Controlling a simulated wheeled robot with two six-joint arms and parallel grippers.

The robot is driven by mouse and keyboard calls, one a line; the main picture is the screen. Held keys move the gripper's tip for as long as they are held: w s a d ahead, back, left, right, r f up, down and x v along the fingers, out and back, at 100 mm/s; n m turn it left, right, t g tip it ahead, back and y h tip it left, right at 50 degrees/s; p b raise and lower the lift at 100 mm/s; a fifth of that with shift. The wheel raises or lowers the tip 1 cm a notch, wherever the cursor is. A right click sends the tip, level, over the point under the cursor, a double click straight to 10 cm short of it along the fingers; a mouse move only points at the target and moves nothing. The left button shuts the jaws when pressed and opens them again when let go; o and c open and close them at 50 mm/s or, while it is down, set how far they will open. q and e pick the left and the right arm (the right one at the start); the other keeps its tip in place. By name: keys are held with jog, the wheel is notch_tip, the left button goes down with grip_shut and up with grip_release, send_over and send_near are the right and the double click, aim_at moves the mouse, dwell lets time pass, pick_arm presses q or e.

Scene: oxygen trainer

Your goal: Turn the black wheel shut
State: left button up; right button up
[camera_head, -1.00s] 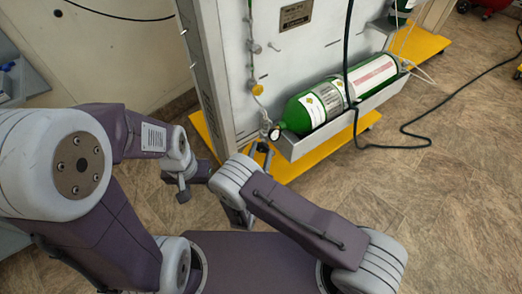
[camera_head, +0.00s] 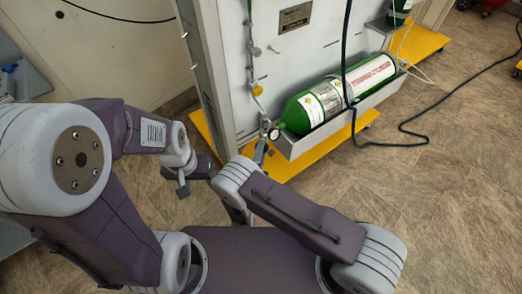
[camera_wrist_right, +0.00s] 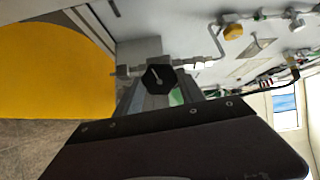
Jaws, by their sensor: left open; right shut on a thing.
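The black wheel (camera_wrist_right: 158,78) shows in the right wrist view as a dark, many-sided knob with a pale line on its face. It sits at the tips of my right gripper (camera_wrist_right: 160,92), which is shut on it. In the head view my right gripper (camera_head: 261,150) is at the valve end of the green cylinder (camera_head: 300,113), just below a small round gauge (camera_head: 274,133). The wheel cannot be made out there. My left gripper (camera_head: 183,187) is open and empty above the floor, left of the trolley.
The cylinder lies in a grey tray (camera_head: 335,125) on a yellow-based trolley (camera_head: 312,153). A dark cable (camera_head: 347,60) hangs across the cylinder and runs over the floor. A yellow knob (camera_wrist_right: 233,32) and piping are on the panel.

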jog(key=m+p, duration=0.3)
jog(key=m, duration=1.8)
jog(key=shift+a+f+m, duration=0.1)
jog(key=shift+f+m, duration=0.05)
jog(key=shift+m, duration=0.25)
dwell(0.3)
jog(key=o, duration=1.4)
jog(key=shift+c, duration=0.2)
